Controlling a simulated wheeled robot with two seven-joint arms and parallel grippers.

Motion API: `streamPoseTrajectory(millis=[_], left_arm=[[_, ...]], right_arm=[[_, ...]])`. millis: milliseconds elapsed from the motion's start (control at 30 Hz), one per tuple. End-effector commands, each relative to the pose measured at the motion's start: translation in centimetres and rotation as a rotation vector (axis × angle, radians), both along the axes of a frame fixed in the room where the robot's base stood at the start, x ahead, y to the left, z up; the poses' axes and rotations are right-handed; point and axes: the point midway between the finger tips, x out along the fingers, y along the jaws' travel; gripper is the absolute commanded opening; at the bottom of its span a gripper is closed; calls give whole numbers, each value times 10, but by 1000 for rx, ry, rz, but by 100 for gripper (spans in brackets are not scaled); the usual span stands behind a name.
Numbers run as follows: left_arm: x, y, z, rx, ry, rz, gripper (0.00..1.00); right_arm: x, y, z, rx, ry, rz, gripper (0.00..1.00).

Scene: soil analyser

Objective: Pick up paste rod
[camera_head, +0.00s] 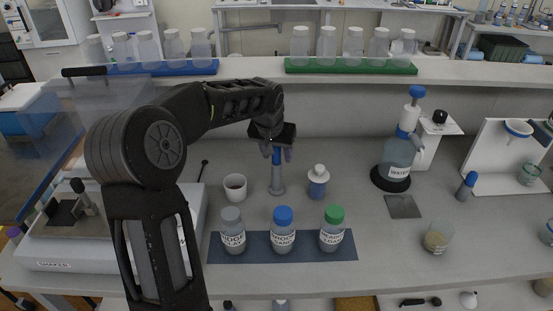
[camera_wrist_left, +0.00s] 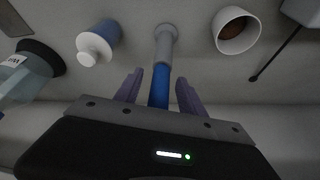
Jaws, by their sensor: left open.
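The paste rod (camera_head: 277,159) stands upright on the bench, with a blue upper part and a grey lower part on a round foot. My left gripper (camera_head: 276,150) is above it, with its fingers around the blue top. In the left wrist view the blue part of the rod (camera_wrist_left: 158,92) lies between the two purple-grey fingers (camera_wrist_left: 158,88), with a gap on each side. The gripper is open. The rod's top end is hidden by the gripper body. My right gripper is not in either view.
A white cup (camera_head: 235,188) with brown contents stands left of the rod, and a blue-and-white bottle (camera_head: 318,182) stands right of it. Three labelled jars stand in front on a dark blue mat (camera_head: 345,254). A water dispenser (camera_head: 398,157) is further right.

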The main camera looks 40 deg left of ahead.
Motion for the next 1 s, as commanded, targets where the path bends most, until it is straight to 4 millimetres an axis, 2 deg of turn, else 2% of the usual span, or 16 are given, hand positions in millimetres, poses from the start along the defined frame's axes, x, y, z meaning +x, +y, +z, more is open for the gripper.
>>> streamPoseTrajectory(millis=[133,700,1000], left_arm=[[0,0,0,0,0,0,46],[0,0,0,0,0,0,0],[0,0,0,0,0,0,0]], right_arm=[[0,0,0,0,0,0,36],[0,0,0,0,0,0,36],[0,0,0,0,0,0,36]])
